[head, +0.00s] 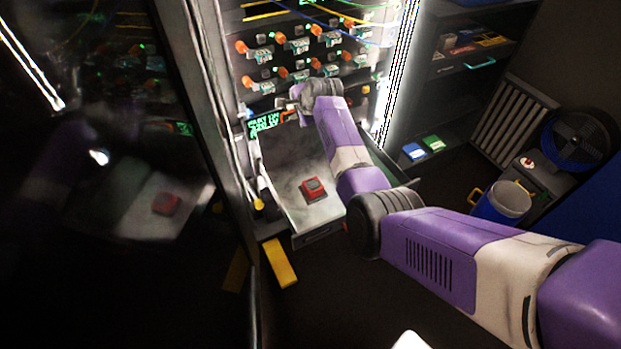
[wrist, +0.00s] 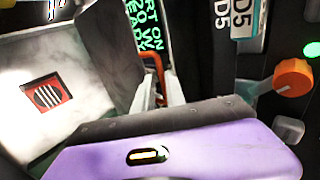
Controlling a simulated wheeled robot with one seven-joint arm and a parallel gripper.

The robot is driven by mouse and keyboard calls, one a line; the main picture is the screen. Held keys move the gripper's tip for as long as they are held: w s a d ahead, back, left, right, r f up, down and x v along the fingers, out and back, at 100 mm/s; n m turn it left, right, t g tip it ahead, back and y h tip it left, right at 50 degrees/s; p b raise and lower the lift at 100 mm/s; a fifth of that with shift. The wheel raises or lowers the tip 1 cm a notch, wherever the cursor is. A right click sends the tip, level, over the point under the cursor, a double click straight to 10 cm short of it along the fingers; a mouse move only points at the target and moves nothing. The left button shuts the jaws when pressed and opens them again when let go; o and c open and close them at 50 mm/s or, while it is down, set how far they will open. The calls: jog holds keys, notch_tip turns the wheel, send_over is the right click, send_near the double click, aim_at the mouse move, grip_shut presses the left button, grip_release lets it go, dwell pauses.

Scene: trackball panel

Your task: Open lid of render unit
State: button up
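The unit in front of me has a pale metal tray-like surface (head: 290,190) with a red square piece (head: 314,188) on it. In the wrist view the same red piece (wrist: 46,97) shows a dark face with pale stripes, on a pale surface (wrist: 85,60). I cannot tell which part is the lid. My gripper (head: 303,96) is at the back of this surface, close to the lower row of knobs, beside the green text display (head: 265,123).
Orange knobs (head: 292,73) and cables fill the rack above. A glossy dark panel (head: 100,190) stands at the left with reflections. A yellow strip (head: 280,263) lies below the tray.

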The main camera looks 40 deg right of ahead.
jog(key=p+v, duration=0.7)
jog(key=p, duration=0.2)
jog(key=shift+r, duration=0.2)
dwell(0.7)
jog(key=shift+w, duration=0.1)
dwell(0.5)
